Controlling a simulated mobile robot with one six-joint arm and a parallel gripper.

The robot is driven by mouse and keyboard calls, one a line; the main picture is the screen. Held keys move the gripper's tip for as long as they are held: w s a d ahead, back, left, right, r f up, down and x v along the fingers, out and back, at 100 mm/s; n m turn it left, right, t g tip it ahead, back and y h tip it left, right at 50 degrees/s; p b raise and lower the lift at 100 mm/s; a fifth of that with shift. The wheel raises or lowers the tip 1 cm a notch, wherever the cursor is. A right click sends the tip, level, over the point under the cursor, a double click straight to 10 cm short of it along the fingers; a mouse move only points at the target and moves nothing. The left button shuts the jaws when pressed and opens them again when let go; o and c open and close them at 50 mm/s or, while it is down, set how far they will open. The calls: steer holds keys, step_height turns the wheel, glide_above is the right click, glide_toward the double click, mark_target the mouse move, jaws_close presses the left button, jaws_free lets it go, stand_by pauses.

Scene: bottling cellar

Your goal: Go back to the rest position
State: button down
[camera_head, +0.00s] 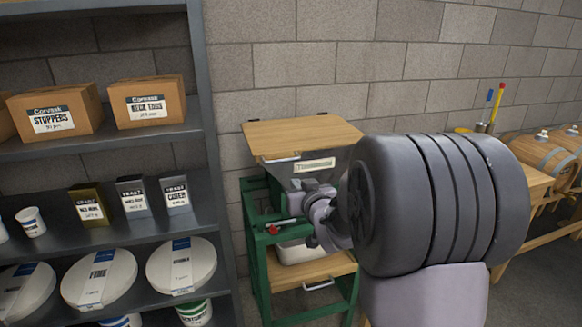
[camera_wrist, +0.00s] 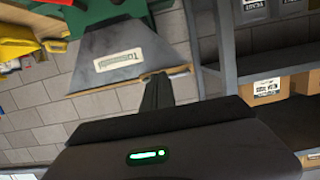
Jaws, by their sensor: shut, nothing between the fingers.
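My gripper (camera_wrist: 157,92) shows in the wrist view as a dark narrow pair of fingers, shut and empty, above its dark body with a green light. It is in front of the grey hopper (camera_wrist: 130,58) of a machine, and the picture is turned over, with the hopper's wooden lid (camera_wrist: 120,90) below it. In the head view my grey arm reaches toward this hopper (camera_head: 318,166) and hides its right part. The wooden lid (camera_head: 300,135) lies above the hopper. I cannot tell the exact gap between fingers and hopper.
The machine's green frame (camera_head: 258,262) holds a white tub (camera_head: 300,250) low down. A grey shelf (camera_head: 215,150) with boxes (camera_head: 148,101), tins and white tubs stands close on the left. A wooden table (camera_head: 530,182) and barrels (camera_head: 545,155) stand on the right.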

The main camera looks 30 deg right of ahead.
steer(key=s+a+g+y, duration=0.1)
steer(key=s+a+g, duration=0.2)
steer(key=s+a, duration=0.5)
steer(key=s+a+m+g+y, duration=0.1)
steer(key=s+a+g+y, duration=0.1)
steer(key=s+a, duration=0.6)
steer(key=s+a+f+m+g+y, duration=0.1)
steer(key=s+a+g, duration=0.3)
steer(key=s, duration=1.3)
steer(key=a+y, duration=0.1)
steer(key=a, duration=0.3)
steer(key=shift+s+a, duration=0.2)
steer(key=shift+a, duration=0.2)
